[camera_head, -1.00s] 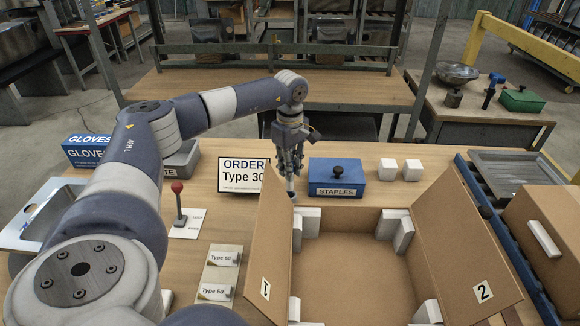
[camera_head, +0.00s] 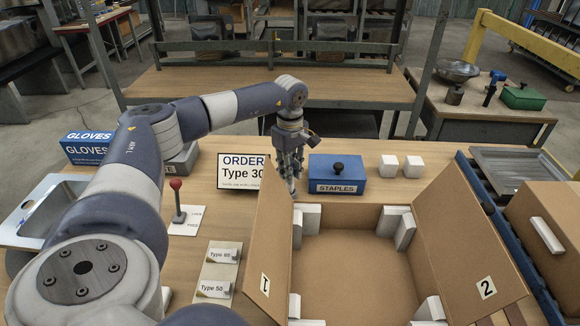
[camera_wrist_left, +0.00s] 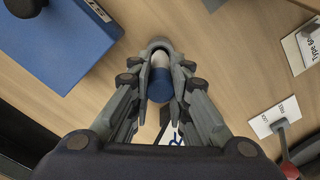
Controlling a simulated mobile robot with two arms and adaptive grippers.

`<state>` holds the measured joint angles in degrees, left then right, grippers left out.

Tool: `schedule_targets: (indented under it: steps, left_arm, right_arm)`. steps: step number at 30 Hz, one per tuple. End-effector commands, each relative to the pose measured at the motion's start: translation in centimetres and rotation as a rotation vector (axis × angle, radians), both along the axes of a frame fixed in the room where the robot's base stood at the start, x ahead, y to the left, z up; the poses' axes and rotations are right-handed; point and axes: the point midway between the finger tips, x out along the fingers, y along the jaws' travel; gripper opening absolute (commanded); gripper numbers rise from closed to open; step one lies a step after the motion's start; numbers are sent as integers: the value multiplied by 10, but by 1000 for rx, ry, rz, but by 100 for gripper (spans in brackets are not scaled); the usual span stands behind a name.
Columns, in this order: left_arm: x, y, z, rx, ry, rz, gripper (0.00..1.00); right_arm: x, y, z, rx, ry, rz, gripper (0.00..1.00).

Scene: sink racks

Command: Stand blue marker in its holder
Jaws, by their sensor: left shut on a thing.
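My left gripper (camera_head: 290,172) points down behind the open cardboard box, between the order sign and the blue staples box. In the left wrist view its fingers (camera_wrist_left: 159,82) are shut on the blue marker (camera_wrist_left: 160,88), which shows as a rounded blue and white end. In the head view the marker is mostly hidden by the fingers and the box flap. A grey rounded rim (camera_wrist_left: 158,46) shows just past the marker; I cannot tell if it is the holder or part of the fingertips. My right gripper is not in view.
The order sign (camera_head: 240,171) stands left of the gripper and the staples box (camera_head: 337,176) right of it. The cardboard box (camera_head: 360,270) with raised flaps is in front. A red-knobbed lever (camera_head: 176,186) stands at left.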

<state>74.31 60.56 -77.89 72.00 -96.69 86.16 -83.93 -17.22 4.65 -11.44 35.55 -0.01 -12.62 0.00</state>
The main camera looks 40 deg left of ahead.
Motion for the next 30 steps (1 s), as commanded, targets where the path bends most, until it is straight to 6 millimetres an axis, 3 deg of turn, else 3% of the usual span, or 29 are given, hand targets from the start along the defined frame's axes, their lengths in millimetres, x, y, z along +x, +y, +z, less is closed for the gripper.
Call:
schedule_targets:
  steps: [15, 16, 18, 30]
  left_arm:
    - [0, 0, -14, 0, 1, 0, 1]
    - [0, 0, -13, 0, 1, 0, 24]
    - [0, 0, -13, 0, 1, 0, 40]
    - [0, 0, -9, 0, -1, 0, 40]
  right_arm:
    - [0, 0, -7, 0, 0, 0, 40]
    - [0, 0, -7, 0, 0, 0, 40]
    - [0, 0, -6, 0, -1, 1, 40]
    - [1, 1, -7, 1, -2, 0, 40]
